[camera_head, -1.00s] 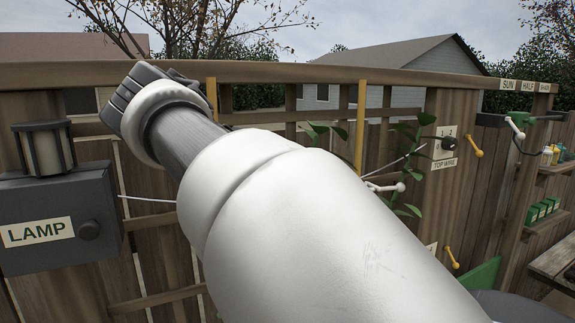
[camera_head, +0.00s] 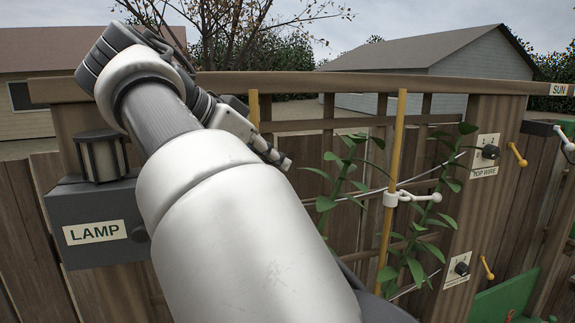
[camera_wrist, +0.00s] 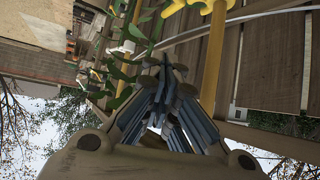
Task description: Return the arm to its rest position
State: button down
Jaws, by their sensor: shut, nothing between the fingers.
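My white arm crosses the head view from bottom centre to upper left. My gripper (camera_head: 277,158) points right and down from the wrist, in front of the wooden fence. It is shut and empty. In the wrist view its dark fingers (camera_wrist: 168,78) meet at the centre, touching nothing that I can make out. The wrist picture is upside down, with sky at the bottom.
A grey lamp box (camera_head: 85,207) with a lantern (camera_head: 102,157) is at left, close behind my arm. Yellow canes (camera_head: 392,180), leafy plants (camera_head: 415,228) and a white clip (camera_head: 391,199) stand at right. A top wire dial (camera_head: 489,152) is on a post.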

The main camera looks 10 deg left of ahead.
jog(key=s+d+f+n+g+y+b, duration=0.1)
jog(key=s+d+f+n+g+b, duration=0.15)
jog(key=d+f+b, duration=0.7)
jog(key=s+d+f+n+g+y+b, duration=0.1)
jog(key=s+d+f+n+b, duration=0.15)
jog(key=d+f+b, duration=0.7)
jog(key=s+d+f+y+b, duration=0.1)
jog(key=s+d+f+b, duration=0.2)
jog(key=f, duration=1)
jog(key=s+d+f+n+y+b, duration=0.1)
jog(key=s+d+f+b, duration=0.2)
jog(key=s+f, duration=0.6)
jog(key=s+d+f+y+b, duration=0.2)
jog(key=s+f, duration=0.4)
jog(key=f, duration=1.1)
jog(key=d+b, duration=0.1)
jog(key=b, duration=0.1)
jog(key=shift+s+f+n+b, duration=0.3)
jog(key=shift+f+n, duration=0.05)
jog(key=shift+n, duration=0.05)
